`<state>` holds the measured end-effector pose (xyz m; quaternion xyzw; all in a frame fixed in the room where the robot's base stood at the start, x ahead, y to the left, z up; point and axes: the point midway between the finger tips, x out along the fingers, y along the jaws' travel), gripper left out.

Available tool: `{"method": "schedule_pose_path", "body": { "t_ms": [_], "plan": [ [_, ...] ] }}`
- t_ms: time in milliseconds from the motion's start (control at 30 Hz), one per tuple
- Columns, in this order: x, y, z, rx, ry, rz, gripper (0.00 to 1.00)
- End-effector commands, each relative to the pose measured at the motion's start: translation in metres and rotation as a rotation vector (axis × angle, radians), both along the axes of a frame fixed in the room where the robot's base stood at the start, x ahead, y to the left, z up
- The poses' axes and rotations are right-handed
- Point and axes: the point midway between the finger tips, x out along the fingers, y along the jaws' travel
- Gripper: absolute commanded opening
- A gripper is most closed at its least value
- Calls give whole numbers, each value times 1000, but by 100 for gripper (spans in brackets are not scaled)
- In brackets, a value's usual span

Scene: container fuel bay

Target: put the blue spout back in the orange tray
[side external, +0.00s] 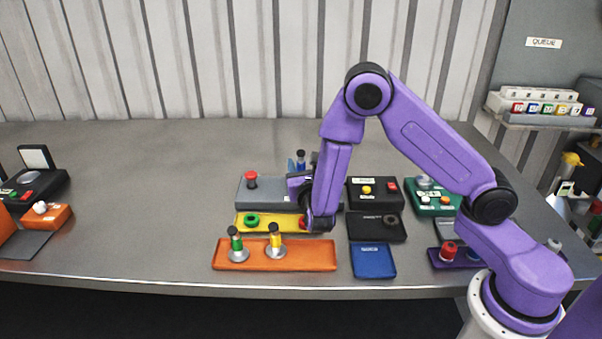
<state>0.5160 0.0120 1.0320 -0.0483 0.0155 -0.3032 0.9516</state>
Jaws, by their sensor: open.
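The blue spout (300,159), with a dark top, stands behind the grey box with the red button. Its lower part is hidden by my gripper and the box. My gripper (303,177) is open, close beside the spout in the picture; its fingertips are mostly hidden, and I cannot tell whether they touch it or surround it. The orange tray (315,257) lies at the front of the bench. A green-topped spout (236,243) and a yellow-topped spout (275,240) stand upright in its left and middle; its right part is bare.
A yellow tray (280,224) with a green ring and a red piece lies behind the orange tray. A grey box (258,193), a blue tray (373,262), a black tray (365,230) and a black box (372,196) crowd nearby. The bench's left middle is clear.

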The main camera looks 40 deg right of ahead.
Motion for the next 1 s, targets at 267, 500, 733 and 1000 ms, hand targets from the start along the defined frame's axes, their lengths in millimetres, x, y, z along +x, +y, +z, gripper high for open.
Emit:
{"method": "schedule_pose_path", "body": {
  "t_ms": [267,500,733,1000],
  "plan": [
    [19,-16,2,1,-2,-5,50],
    [42,-31,3,1,-1,-2,50],
    [45,-32,3,0,0,-1,50],
    [45,-32,3,0,0,-1,0]
  ]
}}
